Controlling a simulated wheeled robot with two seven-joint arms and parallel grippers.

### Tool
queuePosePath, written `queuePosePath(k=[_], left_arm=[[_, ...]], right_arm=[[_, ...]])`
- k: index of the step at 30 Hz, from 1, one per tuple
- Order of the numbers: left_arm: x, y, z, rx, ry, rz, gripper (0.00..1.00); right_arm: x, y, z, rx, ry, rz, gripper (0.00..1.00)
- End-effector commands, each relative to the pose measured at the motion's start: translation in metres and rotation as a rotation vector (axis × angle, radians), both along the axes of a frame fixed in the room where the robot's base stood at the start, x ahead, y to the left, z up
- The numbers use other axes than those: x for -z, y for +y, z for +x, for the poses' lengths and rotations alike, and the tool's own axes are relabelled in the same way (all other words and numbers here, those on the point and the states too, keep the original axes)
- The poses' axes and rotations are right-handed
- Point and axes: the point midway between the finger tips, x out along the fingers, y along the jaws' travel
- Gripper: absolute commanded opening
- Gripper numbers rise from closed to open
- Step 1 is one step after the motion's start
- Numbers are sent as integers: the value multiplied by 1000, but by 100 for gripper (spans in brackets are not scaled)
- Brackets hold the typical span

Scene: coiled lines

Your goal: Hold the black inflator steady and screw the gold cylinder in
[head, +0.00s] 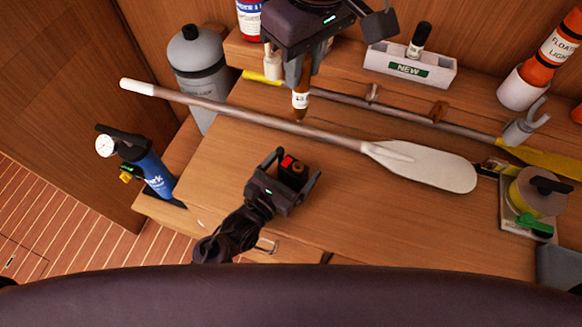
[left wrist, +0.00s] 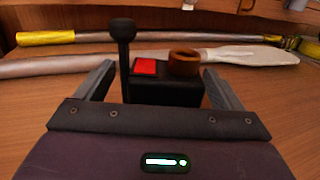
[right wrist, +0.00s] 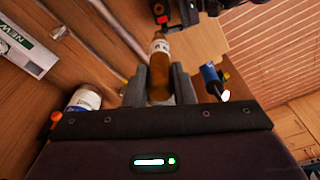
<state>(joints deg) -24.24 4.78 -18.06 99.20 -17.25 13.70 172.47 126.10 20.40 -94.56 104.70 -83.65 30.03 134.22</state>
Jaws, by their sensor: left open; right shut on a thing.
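The black inflator (head: 292,173) stands on the wooden bench, with a red button and a gold-brown threaded-looking ring on top. In the left wrist view the inflator (left wrist: 165,92) sits between the spread fingers of my left gripper (left wrist: 160,74), with a black knobbed lever at its left. My left gripper (head: 294,168) is open around it. The gold cylinder (head: 301,102), with a white label, is held by my right gripper (head: 302,75), which is shut on it. It hangs roughly upright, apart from the inflator and farther back. The cylinder also shows in the right wrist view (right wrist: 159,72).
A paddle (head: 420,165) lies behind the inflator, below the raised cylinder. A grey bottle (head: 197,70) and a blue pump-like cylinder (head: 155,178) stand left. A stove-like item (head: 535,195) is at right. Bare bench lies right of my left gripper.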

Motion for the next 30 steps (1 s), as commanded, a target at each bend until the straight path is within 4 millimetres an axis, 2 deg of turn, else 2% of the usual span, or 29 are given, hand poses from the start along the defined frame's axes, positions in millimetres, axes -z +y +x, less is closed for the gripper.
queuePosePath(k=[2, 13, 17, 20, 23, 30], left_arm=[[0, 0, 0, 0, 0, 0, 82], [0, 0, 0, 0, 0, 0, 35], [0, 0, 0, 0, 0, 0, 35], [0, 0, 0, 0, 0, 0, 35], [0, 0, 0, 0, 0, 0, 35], [0, 0, 0, 0, 0, 0, 35]], right_arm=[[0, 0, 0, 0, -1, 1, 1], [0, 0, 0, 0, -1, 1, 1], [2, 0, 0, -24, 2, -1, 1], [9, 0, 1, -111, 6, -6, 1], [21, 0, 3, -270, 12, -14, 1], [58, 0, 5, -773, 18, -17, 1]])
